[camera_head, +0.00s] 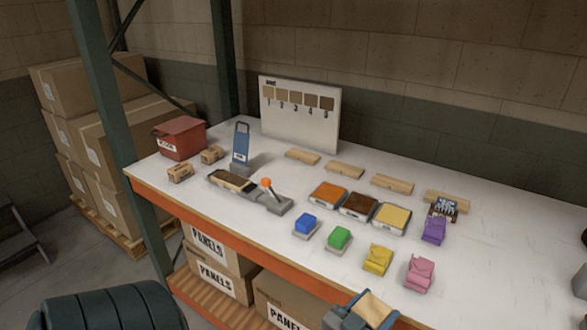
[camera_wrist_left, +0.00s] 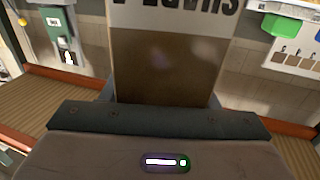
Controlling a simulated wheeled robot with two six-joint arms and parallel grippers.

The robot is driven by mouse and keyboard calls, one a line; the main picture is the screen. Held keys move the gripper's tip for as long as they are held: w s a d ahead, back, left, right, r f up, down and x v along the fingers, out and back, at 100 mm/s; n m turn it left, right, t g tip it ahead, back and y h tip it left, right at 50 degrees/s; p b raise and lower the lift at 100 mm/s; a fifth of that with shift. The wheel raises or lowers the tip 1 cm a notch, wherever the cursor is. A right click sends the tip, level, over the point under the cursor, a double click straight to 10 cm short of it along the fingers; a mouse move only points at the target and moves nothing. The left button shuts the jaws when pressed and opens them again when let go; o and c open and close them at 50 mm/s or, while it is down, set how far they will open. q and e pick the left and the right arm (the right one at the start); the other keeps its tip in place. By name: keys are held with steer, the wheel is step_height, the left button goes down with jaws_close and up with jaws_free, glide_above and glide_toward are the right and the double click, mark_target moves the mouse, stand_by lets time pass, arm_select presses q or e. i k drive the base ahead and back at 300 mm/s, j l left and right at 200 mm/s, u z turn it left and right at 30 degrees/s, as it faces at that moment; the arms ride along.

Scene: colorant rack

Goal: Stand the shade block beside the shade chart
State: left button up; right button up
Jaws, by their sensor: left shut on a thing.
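The shade block (camera_head: 374,309) is a tan block at the bottom of the head view. My left gripper (camera_head: 358,308) is shut on it, in front of the table's front edge. In the left wrist view the block (camera_wrist_left: 165,70) shows a brown face under a white band with upside-down "SHADE" lettering; part of the lettering is cut off. The shade chart (camera_head: 325,132) is an upright white board at the back of the table, with a row of brown swatches numbered 1 to 5. The block is well apart from it. My right gripper is not in view.
The white table (camera_head: 500,230) has an orange front edge. Wooden strips (camera_head: 344,170) lie before the chart; square trays (camera_head: 392,217) and coloured blocks (camera_head: 340,238) sit nearer. A blue-faced stand (camera_head: 241,145) and a red box (camera_head: 180,138) stand left. Bare tabletop shows at right.

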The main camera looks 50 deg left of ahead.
mark_target(320, 178)
steer(key=k+j, duration=0.1)
steer(key=j, duration=1.1)
steer(key=k+j, duration=0.15)
steer(key=j, duration=1)
